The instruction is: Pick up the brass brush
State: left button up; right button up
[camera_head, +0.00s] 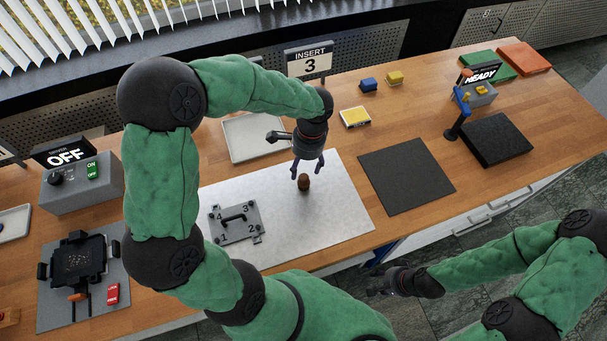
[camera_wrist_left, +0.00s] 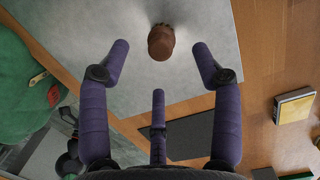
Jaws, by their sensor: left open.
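A small brown upright object, which looks like the brass brush (camera_head: 304,183), stands on the light grey mat (camera_head: 345,215). In the left wrist view the brush (camera_wrist_left: 161,43) shows its round brown top beyond the fingertips. My left gripper (camera_head: 303,172) is open above the brush, its purple fingers pointing down; in the wrist view (camera_wrist_left: 160,60) they are spread with nothing between them. My right gripper (camera_head: 376,286) is low at the front, off the table edge, dark and too small to read.
A grey numbered plate with a handle (camera_head: 235,220) lies left of the brush. A white tray (camera_head: 253,138) and an "INSERT 3" sign (camera_head: 309,62) stand behind. A black mat (camera_head: 407,176) lies to the right, with a yellow box (camera_head: 355,117) behind it.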

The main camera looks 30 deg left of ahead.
aim_at(304, 177)
pick_arm(q)
jog(key=f, duration=0.3)
jog(key=shift+s+a+f+b, duration=0.15)
jog(key=shift+s+f+b, duration=0.05)
jog(key=shift+f+b, duration=1)
jog(key=shift+f, duration=1.75)
jog(key=c, duration=1.3)
